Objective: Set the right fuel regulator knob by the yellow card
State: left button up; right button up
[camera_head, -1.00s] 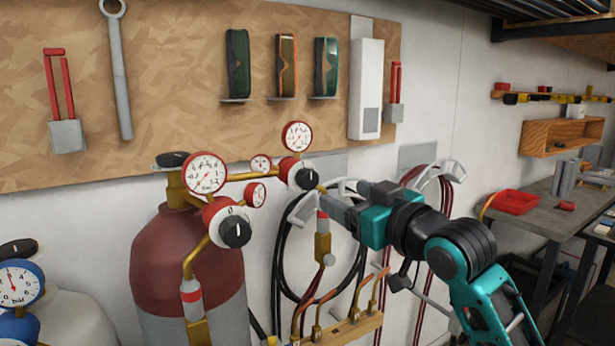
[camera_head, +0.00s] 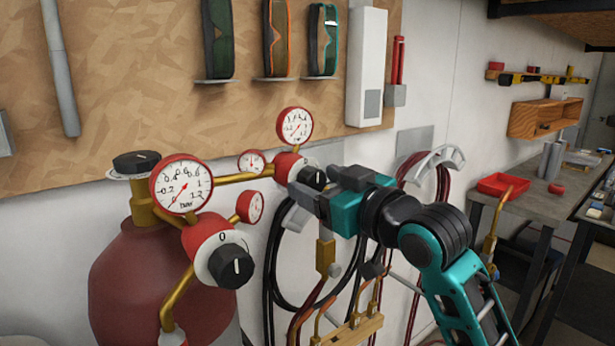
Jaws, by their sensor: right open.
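The right fuel regulator has a red body (camera_head: 287,165) with a black knob (camera_head: 313,177) on its front. A round gauge (camera_head: 294,125) stands above it. My right gripper (camera_head: 312,192) is open, with its fingers close at the knob's right and lower side. The fingers overlap part of the knob's edge in the picture; I cannot tell whether they touch it. The mark on this knob is too small to read. Another regulator at the left has a black knob (camera_head: 231,264) with a white line under a "0". No yellow card shows. My left gripper is not in view.
A dark red cylinder (camera_head: 140,280) stands at the left, with a larger gauge (camera_head: 181,185) above. Black hoses (camera_head: 275,265) hang below the right regulator. A brass manifold (camera_head: 345,332) is beneath my right gripper. A bench with a red tray (camera_head: 503,186) is at the right.

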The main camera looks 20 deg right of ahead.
jog(key=shift+w+a, duration=0.1)
jog(key=shift+w, duration=0.15)
jog(key=c, duration=1.1)
jog(key=shift+o, duration=0.2)
